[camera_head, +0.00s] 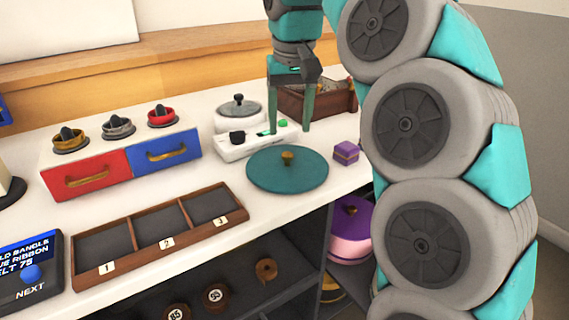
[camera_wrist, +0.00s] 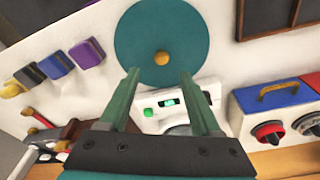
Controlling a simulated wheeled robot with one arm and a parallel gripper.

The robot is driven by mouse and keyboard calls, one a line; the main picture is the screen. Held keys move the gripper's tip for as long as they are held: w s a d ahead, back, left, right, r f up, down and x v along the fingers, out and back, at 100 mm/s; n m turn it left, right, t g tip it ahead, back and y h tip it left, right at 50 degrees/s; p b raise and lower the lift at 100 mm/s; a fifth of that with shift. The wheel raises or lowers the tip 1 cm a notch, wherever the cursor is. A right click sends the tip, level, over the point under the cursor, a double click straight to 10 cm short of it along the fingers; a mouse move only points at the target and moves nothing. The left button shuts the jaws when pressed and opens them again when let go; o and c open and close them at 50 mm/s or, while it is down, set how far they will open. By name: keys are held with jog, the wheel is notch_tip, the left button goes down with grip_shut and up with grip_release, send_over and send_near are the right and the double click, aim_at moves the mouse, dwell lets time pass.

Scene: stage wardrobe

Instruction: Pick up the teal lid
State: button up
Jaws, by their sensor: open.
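The teal lid (camera_head: 287,172) is a flat round disc with a small brass knob (camera_head: 287,157) at its centre. It lies on the white counter near the front edge. In the wrist view the lid (camera_wrist: 160,30) is beyond my fingertips, with its knob (camera_wrist: 161,58) nearly in line with the gap between them. My gripper (camera_head: 290,130) points down with its two green fingers apart and nothing between them. In the head view it is above and behind the lid, over the white device. In the wrist view the gripper (camera_wrist: 160,82) is also open and empty.
A white device (camera_head: 257,140) with a green display sits just behind the lid, with a silver-lidded pot (camera_head: 238,108) behind it. A brown box (camera_head: 318,100) is at the back right. A purple block (camera_head: 346,152) is right of the lid. A numbered wooden tray (camera_head: 160,236) lies front left.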

aim_at(287, 154)
jog(key=shift+w+a+f, duration=0.1)
jog(key=shift+w+f, duration=0.1)
jog(key=shift+f, duration=1.45)
jog(key=shift+w+a+f, duration=0.1)
jog(key=shift+w+f, duration=0.05)
jog(key=shift+f, duration=1.5)
grip_shut()
